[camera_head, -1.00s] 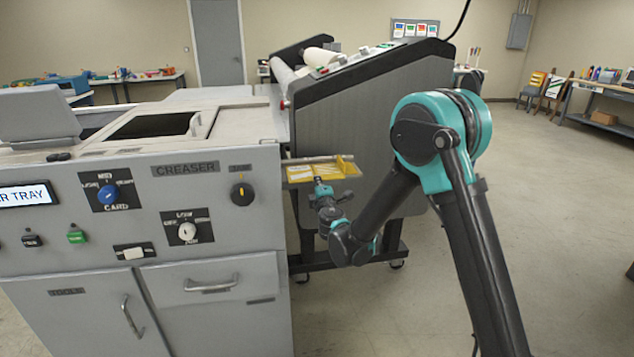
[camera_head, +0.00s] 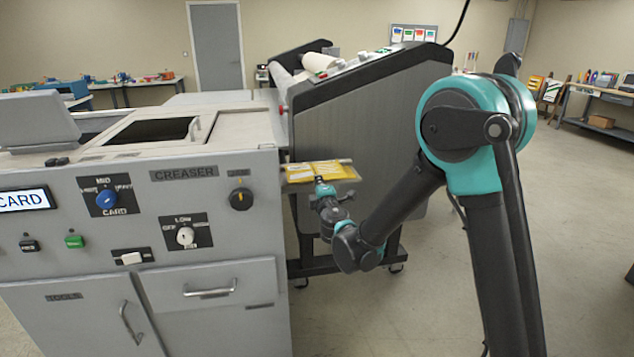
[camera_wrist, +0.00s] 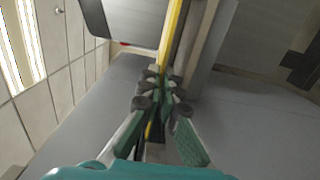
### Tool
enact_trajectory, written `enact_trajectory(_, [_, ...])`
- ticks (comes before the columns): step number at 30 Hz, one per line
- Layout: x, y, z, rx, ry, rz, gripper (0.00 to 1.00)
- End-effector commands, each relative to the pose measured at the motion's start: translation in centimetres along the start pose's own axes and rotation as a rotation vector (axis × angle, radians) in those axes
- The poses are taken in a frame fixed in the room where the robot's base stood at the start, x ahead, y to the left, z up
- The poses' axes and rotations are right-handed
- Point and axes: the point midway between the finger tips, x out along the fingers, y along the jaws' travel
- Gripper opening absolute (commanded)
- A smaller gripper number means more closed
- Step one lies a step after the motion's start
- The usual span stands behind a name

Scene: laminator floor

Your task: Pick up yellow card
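The yellow card (camera_head: 325,170) is at the side of the grey creaser, level with its small output tray (camera_head: 298,180). It looks flat in the head view; whether it touches the tray I cannot tell. In the wrist view the card (camera_wrist: 172,38) is seen nearly edge-on as a yellow strip running down to the fingertips. My gripper (camera_head: 321,184) is at the card's near edge, with its fingers drawn together around it. The wrist view shows the fingertips (camera_wrist: 158,84) close on both sides of the strip. The fingers hide part of the card.
The creaser's grey cabinet (camera_head: 140,225) stands left of my gripper, its display (camera_head: 25,198) ending in "CARD". A large dark-sided machine (camera_head: 375,130) stands just behind the card. The floor (camera_head: 590,230) to the right is open.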

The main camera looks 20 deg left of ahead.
Motion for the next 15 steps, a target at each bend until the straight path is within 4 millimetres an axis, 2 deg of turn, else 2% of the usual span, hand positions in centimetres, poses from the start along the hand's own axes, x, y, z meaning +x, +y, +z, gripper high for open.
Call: enact_trajectory(15, [-6.7, 2.4, 0.0, 0.000, 0.000, 0.000, 0.00])
